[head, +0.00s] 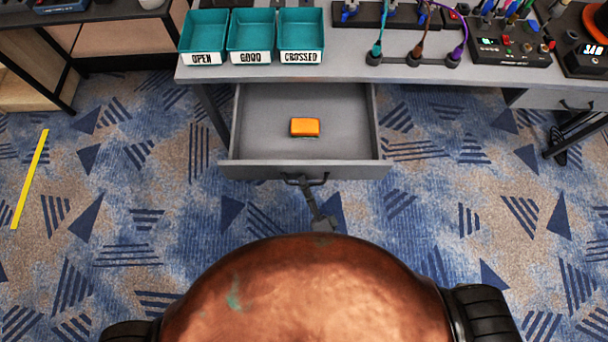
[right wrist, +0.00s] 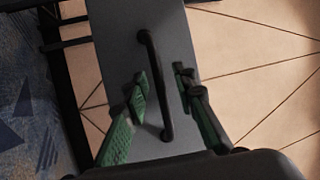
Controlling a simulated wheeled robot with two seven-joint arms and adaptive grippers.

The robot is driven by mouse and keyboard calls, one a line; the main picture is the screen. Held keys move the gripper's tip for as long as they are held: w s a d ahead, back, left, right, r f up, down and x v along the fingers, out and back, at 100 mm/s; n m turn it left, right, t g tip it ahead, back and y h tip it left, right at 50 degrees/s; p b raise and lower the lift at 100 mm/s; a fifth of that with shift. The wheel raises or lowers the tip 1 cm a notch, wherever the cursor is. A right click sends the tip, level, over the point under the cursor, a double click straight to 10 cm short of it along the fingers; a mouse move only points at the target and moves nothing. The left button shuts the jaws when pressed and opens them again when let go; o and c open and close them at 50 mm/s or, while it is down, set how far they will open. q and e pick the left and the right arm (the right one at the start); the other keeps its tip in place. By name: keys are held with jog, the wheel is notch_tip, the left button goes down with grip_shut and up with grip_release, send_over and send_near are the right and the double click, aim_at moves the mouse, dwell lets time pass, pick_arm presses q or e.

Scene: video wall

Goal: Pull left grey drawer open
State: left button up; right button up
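The left grey drawer (head: 265,115) is pulled well out from under the grey desk, its inside in plain view. Its black bar handle (head: 316,181) is on the front panel; the right wrist view shows this handle (right wrist: 156,80) close up. My right gripper (head: 308,190) is at the handle in the head view, small and partly blended with it. In the right wrist view my right gripper (right wrist: 162,88) has its green-padded fingers apart, one on each side of the handle, with gaps visible. My left gripper is not in view.
An orange block (head: 305,127) lies inside the drawer. Teal trays (head: 250,36) labelled OPEN, GOOD and CROSSED stand on the desk (head: 345,72) above. Cable plugs and control boxes (head: 510,45) are to the right. Another drawer handle (head: 576,107) shows at right. Carpet before the drawer is clear.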

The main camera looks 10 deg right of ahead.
jog(key=v, duration=0.7)
jog(key=shift+s+f, duration=0.1)
dwell(0.4)
